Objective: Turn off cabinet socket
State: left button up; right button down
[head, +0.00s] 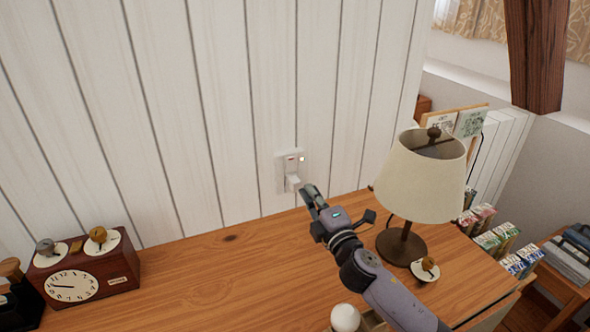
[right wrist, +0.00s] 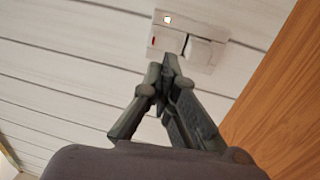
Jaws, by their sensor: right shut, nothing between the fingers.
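The cabinet socket (head: 291,170) is a white plate on the white plank wall, just above the wooden cabinet top. A white plug (head: 293,183) sits in its lower part. A small red mark and a lit greenish-white light show near its top. My right gripper (head: 308,190) is shut and empty, just right of and below the plug in the head view. In the right wrist view the socket (right wrist: 189,39) lies just beyond the shut fingertips (right wrist: 170,62), with its light glowing and the plug at its right. I cannot tell whether the fingertips touch it. My left gripper is not in view.
A table lamp (head: 420,180) with a cream shade stands right of my right arm. A red-brown clock (head: 85,270) stands at the left on the cabinet top (head: 215,275). A small round knob-like item (head: 426,268) lies by the lamp base. The wood between clock and arm is clear.

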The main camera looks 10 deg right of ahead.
aim_at(291, 162)
jog(key=x, duration=0.9)
jog(key=shift+w, duration=0.45)
